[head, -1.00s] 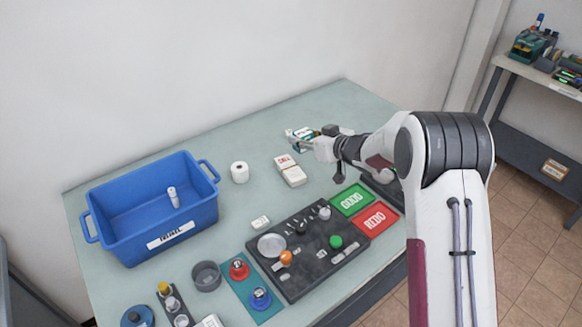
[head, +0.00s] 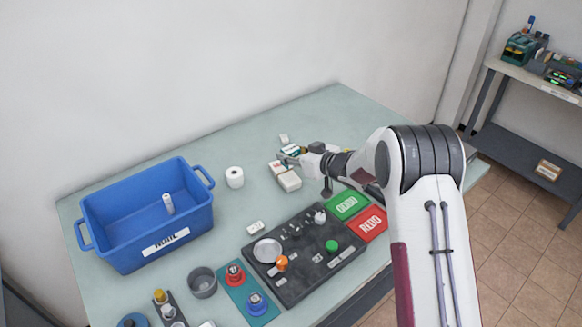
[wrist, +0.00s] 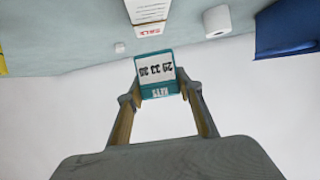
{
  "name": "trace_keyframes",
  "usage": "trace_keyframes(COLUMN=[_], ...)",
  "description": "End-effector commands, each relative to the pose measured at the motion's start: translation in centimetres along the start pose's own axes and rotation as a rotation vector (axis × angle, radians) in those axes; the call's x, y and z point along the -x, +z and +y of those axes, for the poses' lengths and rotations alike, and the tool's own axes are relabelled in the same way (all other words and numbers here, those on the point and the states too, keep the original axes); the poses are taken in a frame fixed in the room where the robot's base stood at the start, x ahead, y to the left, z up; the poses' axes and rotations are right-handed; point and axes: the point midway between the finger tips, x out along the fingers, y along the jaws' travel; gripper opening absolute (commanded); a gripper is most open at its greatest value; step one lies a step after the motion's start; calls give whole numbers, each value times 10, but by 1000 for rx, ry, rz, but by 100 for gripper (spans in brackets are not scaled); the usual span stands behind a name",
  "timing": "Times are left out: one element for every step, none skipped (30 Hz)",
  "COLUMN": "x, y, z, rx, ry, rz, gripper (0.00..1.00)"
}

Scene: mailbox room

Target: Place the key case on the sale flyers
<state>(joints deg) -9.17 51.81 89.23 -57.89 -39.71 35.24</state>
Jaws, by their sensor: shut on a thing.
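The key case (wrist: 156,72) is a teal case with a white face bearing numbers and a "KEYS" label. My gripper (wrist: 158,88) is shut on it, one finger at each side. In the head view my gripper (head: 290,157) holds the key case (head: 291,149) above the table, just behind the sale flyers. The sale flyers (head: 290,182) are a white stack with a red-lettered band, partly covered by my gripper. In the wrist view the sale flyers (wrist: 148,10) appear past the key case, with a narrow gap in the picture.
A small white object (head: 284,138) stands behind the flyers. A white roll (head: 234,177) stands to their left, then a blue bin (head: 150,225). A dark panel (head: 305,255) with knobs lies in front, beside green (head: 346,204) and red (head: 371,223) plates. Table between roll and flyers is clear.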

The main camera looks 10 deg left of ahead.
Motion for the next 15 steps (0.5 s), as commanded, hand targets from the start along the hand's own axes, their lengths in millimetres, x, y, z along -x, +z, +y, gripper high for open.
trace_keyframes(x=[-2, -4, -4, -5, -6, -6, -6, -6, -6, -6, -6, -6, -6, -6, -6], y=[6, 8, 10, 11, 12, 13, 14, 14, 14, 14, 14, 14, 14, 14, 14], z=[0, 0, 0, 0, 0, 0, 0, 0, 0, 0, 0, 0, 0, 0, 0], rx=[-1, -1, -1, 0, 0, 0, 0, 0, 1, 1, 1, 1, 1, 0, 0], ry=[-1, 0, 0, 0, 0, 0, 0, 0, 0, 0, 0, 0, 0, 0, 0], rz=[0, 0, 1, 1, 1, 1, 1, 1, 1, 1, 1, 1, 1, 1, 1], gripper=[12, 12, 12, 12, 12, 12, 12, 12, 12, 12, 12, 12, 12, 12, 12])
